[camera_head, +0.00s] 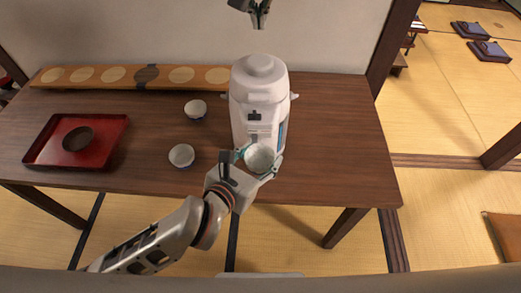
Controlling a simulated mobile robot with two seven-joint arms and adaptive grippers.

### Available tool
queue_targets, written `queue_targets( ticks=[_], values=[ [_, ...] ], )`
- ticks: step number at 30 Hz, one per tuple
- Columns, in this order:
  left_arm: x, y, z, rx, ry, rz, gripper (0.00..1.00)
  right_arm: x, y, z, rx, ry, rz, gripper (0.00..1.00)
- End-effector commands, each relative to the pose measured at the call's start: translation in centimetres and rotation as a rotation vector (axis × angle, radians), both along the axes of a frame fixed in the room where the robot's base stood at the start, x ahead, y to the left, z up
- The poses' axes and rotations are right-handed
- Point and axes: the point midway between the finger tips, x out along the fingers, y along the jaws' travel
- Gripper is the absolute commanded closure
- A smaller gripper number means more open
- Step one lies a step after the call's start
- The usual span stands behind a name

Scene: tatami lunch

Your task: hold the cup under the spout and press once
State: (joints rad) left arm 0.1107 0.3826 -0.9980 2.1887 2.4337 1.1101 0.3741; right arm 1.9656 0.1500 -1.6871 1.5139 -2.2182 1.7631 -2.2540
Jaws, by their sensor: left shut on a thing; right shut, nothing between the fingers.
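A white dispenser (260,85) with a round lid stands upright on the dark wooden table, right of the table's middle. A small white cup (260,156) is in front of its lower front. My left gripper (257,162) is shut on this cup from the front, with its fingers at the cup's sides. The cup's open top faces up and it looks empty. The spout cannot be made out clearly from above. My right gripper (260,22) is shut and empty, high at the top of the view, above the dispenser's lid and apart from it.
A red tray (113,140) holding a dark round thing lies at the left. A long wooden board (111,83) with round discs runs along the back. The table's right side is bare.

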Motion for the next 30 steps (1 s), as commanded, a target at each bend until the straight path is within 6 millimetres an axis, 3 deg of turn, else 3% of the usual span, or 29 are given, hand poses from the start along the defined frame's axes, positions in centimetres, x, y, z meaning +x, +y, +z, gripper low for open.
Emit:
queue_targets(
  ticks=[30],
  values=[
    [-5.3, 0.0, 0.1, -0.001, -0.001, 0.000, 0.72, 0.0, 0.0, 0.7, 0.000, 0.000, 0.000, 1.00]
  ],
)
